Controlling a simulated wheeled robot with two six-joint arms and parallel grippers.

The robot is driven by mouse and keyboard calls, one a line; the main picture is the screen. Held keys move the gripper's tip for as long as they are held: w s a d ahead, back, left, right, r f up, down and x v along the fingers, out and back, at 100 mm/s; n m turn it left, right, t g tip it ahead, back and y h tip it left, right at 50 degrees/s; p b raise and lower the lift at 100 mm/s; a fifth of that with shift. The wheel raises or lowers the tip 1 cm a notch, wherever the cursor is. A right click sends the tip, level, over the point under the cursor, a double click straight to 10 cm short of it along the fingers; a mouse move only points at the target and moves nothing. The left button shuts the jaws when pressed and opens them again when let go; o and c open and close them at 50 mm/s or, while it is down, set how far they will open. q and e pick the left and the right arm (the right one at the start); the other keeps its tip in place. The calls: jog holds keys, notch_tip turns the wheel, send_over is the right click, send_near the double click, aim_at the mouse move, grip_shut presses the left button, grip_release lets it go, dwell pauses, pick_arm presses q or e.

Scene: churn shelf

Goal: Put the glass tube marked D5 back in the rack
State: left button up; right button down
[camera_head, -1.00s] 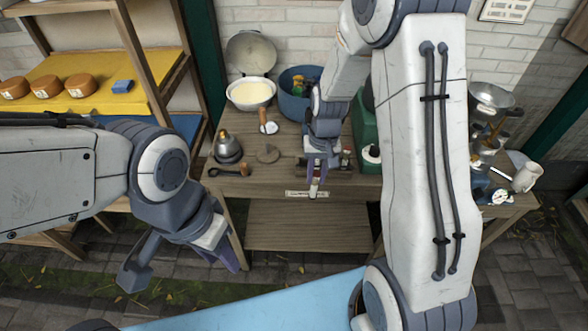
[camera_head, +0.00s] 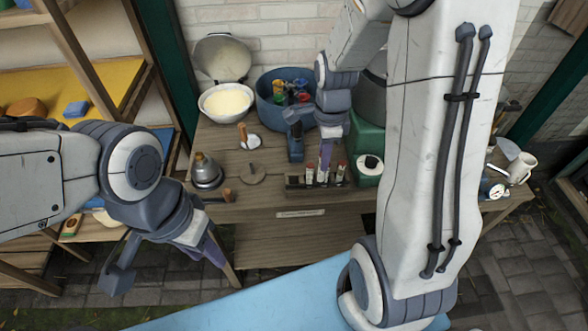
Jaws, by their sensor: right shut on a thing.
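The tube rack (camera_head: 296,184) is a low dark holder near the front edge of the wooden table. Small tubes with reddish tops stand in it, one at left (camera_head: 309,174) and one at right (camera_head: 340,174). My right gripper (camera_head: 324,166) points down over the rack, its purple fingers shut on a glass tube (camera_head: 322,177). That tube is upright between the two others, at the rack. I cannot tell how deep it sits, and its D5 marking is too small to read. My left gripper (camera_head: 206,252) hangs low at left, away from the rack; its finger gap is unclear.
A blue tub (camera_head: 272,108) and a cream-filled bowl (camera_head: 227,102) stand behind. A green box (camera_head: 368,140) is close on the right.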

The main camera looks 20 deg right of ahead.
jog(key=w+a+f+p, duration=0.1)
jog(key=w+f, duration=0.1)
jog(key=f, duration=0.1)
jog(key=w+a+f, duration=0.2)
jog(key=w+a+f+p, duration=0.1)
jog(key=w+a+f, duration=0.1)
jog(key=f, duration=0.1)
jog(key=shift+a+f+p, duration=0.1)
jog(key=shift+f+p, duration=0.25)
jog(key=shift+f, duration=0.15)
jog(key=c, duration=0.7)
grip_release()
